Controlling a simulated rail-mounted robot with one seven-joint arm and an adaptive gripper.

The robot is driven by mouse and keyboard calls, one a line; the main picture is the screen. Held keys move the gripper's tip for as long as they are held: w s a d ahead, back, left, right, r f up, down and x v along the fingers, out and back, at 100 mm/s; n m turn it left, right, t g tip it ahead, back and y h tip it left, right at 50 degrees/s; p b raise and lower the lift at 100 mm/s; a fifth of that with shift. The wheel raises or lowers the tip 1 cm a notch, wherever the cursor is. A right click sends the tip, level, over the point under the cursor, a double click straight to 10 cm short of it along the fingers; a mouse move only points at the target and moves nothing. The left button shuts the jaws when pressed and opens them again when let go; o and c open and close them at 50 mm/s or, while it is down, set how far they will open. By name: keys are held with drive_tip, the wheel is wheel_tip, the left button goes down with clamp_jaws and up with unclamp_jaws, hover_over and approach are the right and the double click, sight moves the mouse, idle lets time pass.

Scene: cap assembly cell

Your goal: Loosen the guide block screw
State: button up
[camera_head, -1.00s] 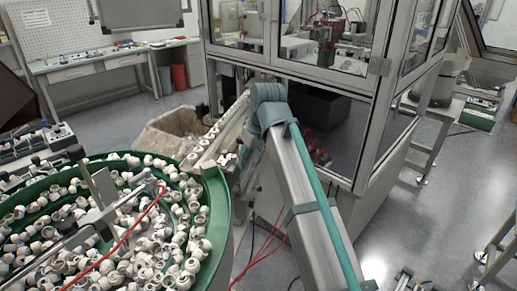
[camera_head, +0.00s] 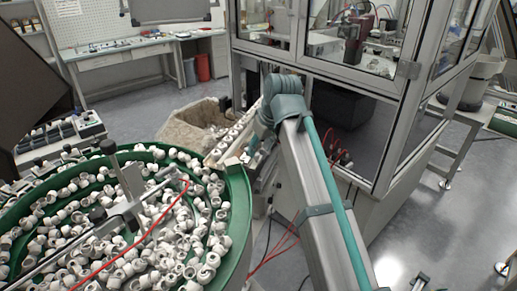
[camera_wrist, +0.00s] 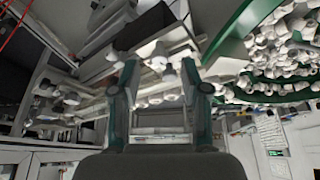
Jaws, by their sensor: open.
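My gripper (camera_wrist: 158,82) is open in the wrist view, its two teal fingers apart with nothing between their tips. Beyond the tips is a metal guide rail with white caps (camera_wrist: 160,55) along it. A dark block (camera_wrist: 145,27) lies beyond the fingers, at the top of the wrist view. I cannot make out the guide block screw for certain in either view. In the head view my arm reaches down to the rail (camera_head: 237,132) beside the bowl feeder, and my gripper there is mostly hidden behind my wrist.
The green bowl feeder (camera_head: 238,205) full of white caps is left of my arm. The glazed machine cell (camera_head: 385,95) stands close on the right. An open sack or bin (camera_head: 190,130) lies behind the rail. Red cables (camera_head: 275,248) hang below my arm.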

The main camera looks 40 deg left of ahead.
sight(257, 156)
drive_tip(key=shift+x, duration=1.2)
drive_tip(key=shift+c, duration=0.4)
clamp_jaws()
